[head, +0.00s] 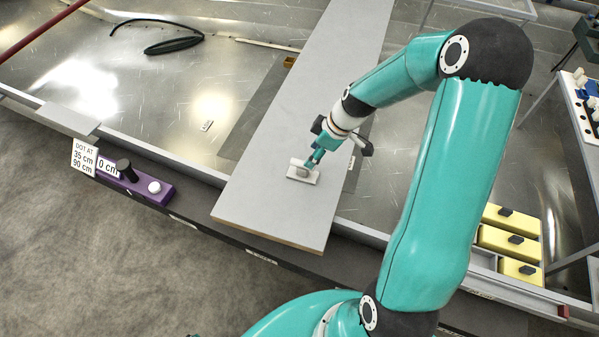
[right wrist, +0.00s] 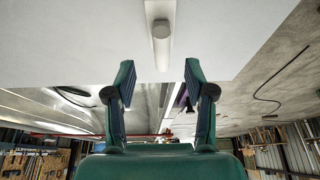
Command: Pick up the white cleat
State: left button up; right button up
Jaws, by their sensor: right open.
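The white cleat (head: 300,176), a small pale plate with a rounded raised bar, lies on the grey plank (head: 262,190) near its front end. My right gripper (head: 314,160) is at the cleat in the head view, its fingers covering part of it. In the right wrist view the cleat (right wrist: 160,38) lies ahead of the fingertips, centred between them. The two fingers of my right gripper (right wrist: 160,72) are wide apart with nothing held between them. Whether a finger touches the cleat cannot be told. My left gripper is not in view.
A purple block (head: 150,190) with a black knob and a white ball sits on the left ledge beside number signs (head: 85,160). Yellow boxes (head: 508,240) stand at the right. A black cable coil (head: 172,45) lies at the back left. The plank around the cleat is clear.

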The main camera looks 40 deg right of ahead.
aim_at(303, 169)
jog(key=x, duration=0.8)
jog(key=shift+a+f, duration=0.15)
jog(key=shift+f, duration=0.2)
jog(key=shift+s, duration=0.1)
grip_shut()
